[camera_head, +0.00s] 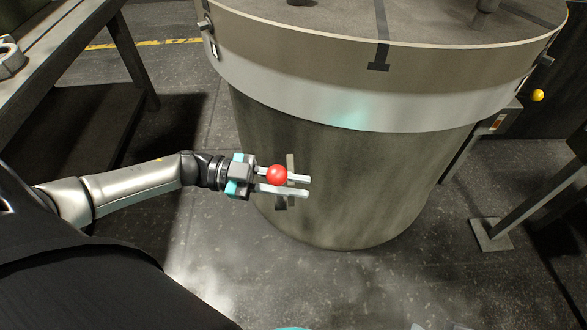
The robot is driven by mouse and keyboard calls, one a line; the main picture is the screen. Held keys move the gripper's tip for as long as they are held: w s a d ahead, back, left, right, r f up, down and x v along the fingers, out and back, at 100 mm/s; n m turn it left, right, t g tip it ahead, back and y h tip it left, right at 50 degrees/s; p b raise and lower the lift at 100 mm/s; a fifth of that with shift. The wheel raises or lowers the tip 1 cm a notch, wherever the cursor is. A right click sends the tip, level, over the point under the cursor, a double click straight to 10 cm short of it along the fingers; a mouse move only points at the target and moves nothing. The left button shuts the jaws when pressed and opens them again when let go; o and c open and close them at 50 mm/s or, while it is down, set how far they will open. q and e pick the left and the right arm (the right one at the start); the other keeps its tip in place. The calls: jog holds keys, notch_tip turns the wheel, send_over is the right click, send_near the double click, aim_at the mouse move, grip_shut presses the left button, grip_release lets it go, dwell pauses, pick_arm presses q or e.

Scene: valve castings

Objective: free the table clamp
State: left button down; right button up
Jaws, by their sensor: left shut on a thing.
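The round table (345,105) has a pale rim band and stands on a thick grey drum pedestal. A red ball knob (277,175), seemingly the clamp's handle, is in front of the pedestal. My left gripper (282,184) reaches in from the left and is shut on the red knob, with its two fingers pointing right. A dark upright piece shows behind the fingers against the pedestal; I cannot tell how it joins the knob.
A dark workbench (60,45) stands at the upper left. A yellow ball knob (538,95) is at the right of the table. A metal post with a foot plate (491,235) stands on the floor at the right. The floor in front of the pedestal is clear.

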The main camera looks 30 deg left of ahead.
pick_arm(q)
jog(key=s+d+f+m+y+p, duration=0.1)
jog(key=s+d+f+m+p, duration=0.1)
jog(key=s+d+f+m, duration=0.2)
jog(key=s+f+m, duration=0.3)
jog(key=f, duration=0.1)
jog(key=shift+s+d+m+t+y+p, duration=0.3)
jog(key=shift+s+t+y+p, duration=0.1)
pick_arm(e)
notch_tip(320, 180, down, 7)
jog(key=s+g, duration=0.1)
jog(key=shift+s+r, duration=0.15)
jog(key=shift+s, duration=0.1)
pick_arm(q)
jog(key=shift+f, duration=0.1)
jog(key=c, duration=1)
grip_release()
jog(key=shift+o, duration=0.9)
jog(key=shift+w, duration=0.1)
pick_arm(e)
jog(key=shift+d, duration=0.1)
pick_arm(q)
jog(key=shift+r, duration=0.2)
